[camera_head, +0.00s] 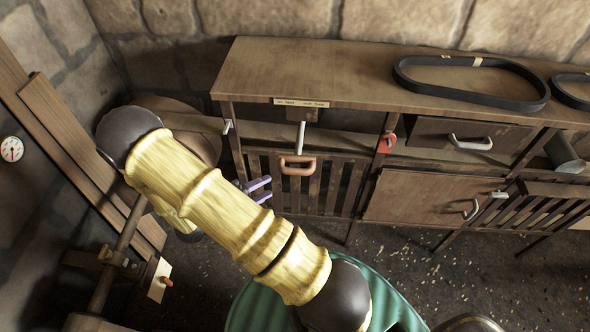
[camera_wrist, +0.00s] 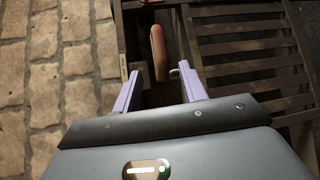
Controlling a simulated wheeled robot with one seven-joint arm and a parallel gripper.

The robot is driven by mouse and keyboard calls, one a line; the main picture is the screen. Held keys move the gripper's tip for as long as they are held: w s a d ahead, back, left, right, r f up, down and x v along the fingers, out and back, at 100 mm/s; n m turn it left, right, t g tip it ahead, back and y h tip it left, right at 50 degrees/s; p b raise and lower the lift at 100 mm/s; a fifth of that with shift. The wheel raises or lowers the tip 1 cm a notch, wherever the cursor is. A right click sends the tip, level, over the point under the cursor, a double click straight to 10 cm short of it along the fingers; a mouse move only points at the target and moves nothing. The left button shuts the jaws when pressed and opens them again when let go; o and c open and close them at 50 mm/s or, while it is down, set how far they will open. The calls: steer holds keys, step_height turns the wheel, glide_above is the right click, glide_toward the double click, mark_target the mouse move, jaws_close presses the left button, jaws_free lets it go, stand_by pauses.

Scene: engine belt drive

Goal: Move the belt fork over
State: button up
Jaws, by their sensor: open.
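A small label (camera_head: 302,103) is fixed to the bench's front edge; its writing is too small to read. Below it a pale upright handle (camera_head: 301,137) hangs from a dark block (camera_head: 304,115) at the flat belt; this looks like the belt fork. An orange-brown handle (camera_head: 298,166) sits just below it, in front of the slatted panel. My gripper (camera_head: 266,189) is open and empty, left of and below that handle. In the wrist view the orange-brown handle (camera_wrist: 157,47) lies ahead, between the lilac fingers (camera_wrist: 160,68) in line of sight and apparently untouched.
The wooden bench (camera_head: 350,75) carries a black belt loop (camera_head: 470,102). A red piece (camera_head: 387,143), a drawer handle (camera_head: 470,142) and a cupboard handle (camera_head: 472,209) stick out to the right. A wooden pulley (camera_head: 200,148) is at the left. The speckled floor (camera_head: 420,265) before the bench is clear.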

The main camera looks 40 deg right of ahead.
mark_target(291, 174)
steer(key=d, duration=0.3)
steer(key=d+f+p, duration=0.1)
steer(key=d, duration=0.3)
steer(key=w+d+p, duration=0.1)
steer(key=d, duration=0.3)
steer(key=shift+d+f, duration=0.25)
steer(key=shift+f, duration=0.05)
jaws_close()
